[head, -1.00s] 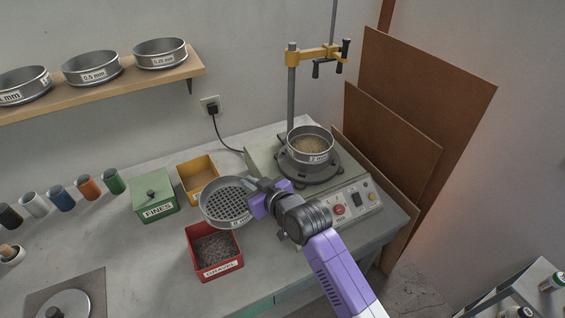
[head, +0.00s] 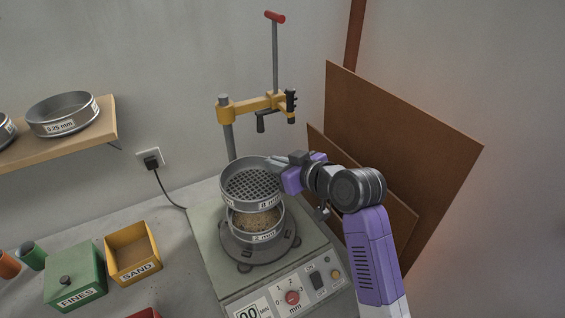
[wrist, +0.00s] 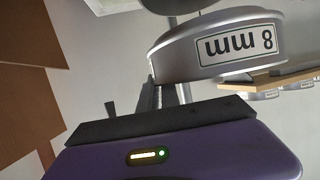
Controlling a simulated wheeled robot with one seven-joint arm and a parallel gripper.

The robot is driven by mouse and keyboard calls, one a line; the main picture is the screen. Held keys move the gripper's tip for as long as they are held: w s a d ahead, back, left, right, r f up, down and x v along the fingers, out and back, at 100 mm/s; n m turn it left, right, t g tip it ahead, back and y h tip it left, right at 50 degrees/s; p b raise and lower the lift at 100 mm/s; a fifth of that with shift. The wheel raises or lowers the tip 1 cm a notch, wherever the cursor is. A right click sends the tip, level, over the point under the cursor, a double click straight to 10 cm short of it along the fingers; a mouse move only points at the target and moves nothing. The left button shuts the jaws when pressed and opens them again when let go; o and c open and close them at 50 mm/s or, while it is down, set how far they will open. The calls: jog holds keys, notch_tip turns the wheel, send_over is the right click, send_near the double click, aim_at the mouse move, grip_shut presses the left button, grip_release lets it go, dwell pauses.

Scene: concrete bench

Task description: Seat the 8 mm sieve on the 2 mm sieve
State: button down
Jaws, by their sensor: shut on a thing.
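The 8 mm sieve (head: 233,200) is a round grey metal sieve with a coarse perforated bottom. My gripper (head: 281,166) is shut on its right rim and holds it above the 2 mm sieve. In the wrist view, the 8 mm label (wrist: 240,45) shows upside down above my gripper (wrist: 165,98). The 2 mm sieve (head: 268,237) sits on the shaker's dark round base and holds tan grains. The 8 mm sieve covers its back part and appears slightly left of it. A small gap seems to show between them, but contact at the back is hidden.
A yellow clamp arm (head: 250,106) on a post stands behind the sieves, with a red-handled rod above. The shaker's control panel (head: 290,295) is in front. The yellow SAND box (head: 133,251) and green FINES box (head: 75,278) stand left. Brown boards (head: 390,150) lean behind my arm.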

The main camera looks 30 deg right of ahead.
jog(key=shift+s+a+f, duration=0.15)
jog(key=shift+f, duration=0.1)
jog(key=shift+d+f+b, duration=0.2)
jog(key=shift+f+b, duration=0.1)
jog(key=b, duration=0.4)
send_over(277, 205)
jog(key=shift+f, duration=2.4)
jog(key=shift+f, duration=0.6)
jog(key=c, duration=1.5)
grip_release()
jog(key=shift+f, duration=0.1)
jog(key=b+v, duration=0.1)
jog(key=v, duration=0.6)
jog(key=shift+s+r+b, duration=0.25)
jog(key=shift+s+b, duration=0.1)
